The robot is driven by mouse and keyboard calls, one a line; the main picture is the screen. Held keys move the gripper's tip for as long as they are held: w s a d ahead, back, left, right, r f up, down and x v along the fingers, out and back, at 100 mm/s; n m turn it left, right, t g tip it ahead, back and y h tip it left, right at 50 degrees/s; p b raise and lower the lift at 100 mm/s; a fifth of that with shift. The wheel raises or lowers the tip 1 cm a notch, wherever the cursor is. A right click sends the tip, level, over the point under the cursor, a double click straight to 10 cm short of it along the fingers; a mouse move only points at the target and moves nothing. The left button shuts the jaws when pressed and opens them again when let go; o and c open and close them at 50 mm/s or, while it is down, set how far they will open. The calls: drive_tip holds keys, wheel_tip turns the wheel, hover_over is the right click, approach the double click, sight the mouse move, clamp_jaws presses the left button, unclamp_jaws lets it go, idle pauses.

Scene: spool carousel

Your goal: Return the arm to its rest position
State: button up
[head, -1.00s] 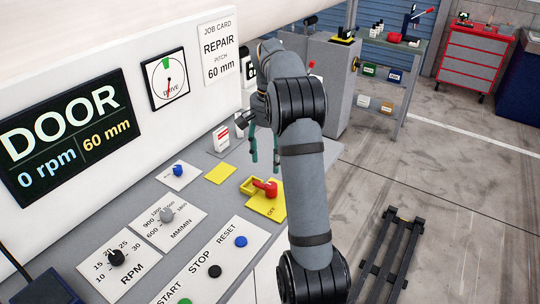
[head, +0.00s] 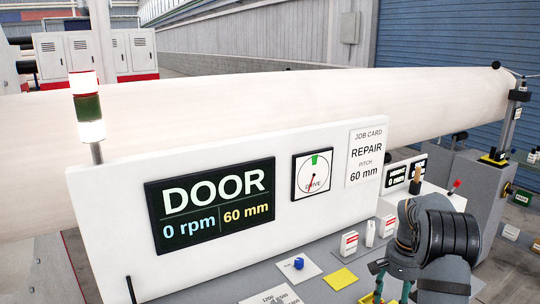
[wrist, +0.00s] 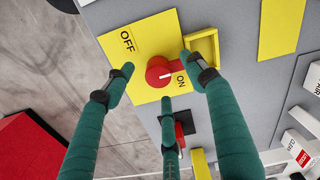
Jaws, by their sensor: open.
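My gripper (wrist: 160,80) is open, its green fingers spread apart with nothing between them. In the wrist view it hangs over a yellow switch plate (wrist: 118,45) bearing a red rotary switch (wrist: 158,72). The red switch shows between the fingers, its handle toward the ON label; I cannot tell if any finger touches it. In the head view my gripper (head: 392,287) is at the bottom right, and its fingertips are cut off by the picture's edge. My dark grey wrist (head: 445,235) shows beside it.
The panel display (head: 212,208) reads DOOR, 0 rpm, 60 mm. A long pale roll (head: 250,110) lies behind the panel. A signal tower (head: 88,108) stands at left. Small white boxes (head: 349,243) stand on the console. A red block (wrist: 30,150) is at the wrist view's lower left.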

wheel_tip(320, 180, down, 3)
drive_tip(key=shift+f, duration=0.1)
drive_tip(key=shift+n, duration=0.3)
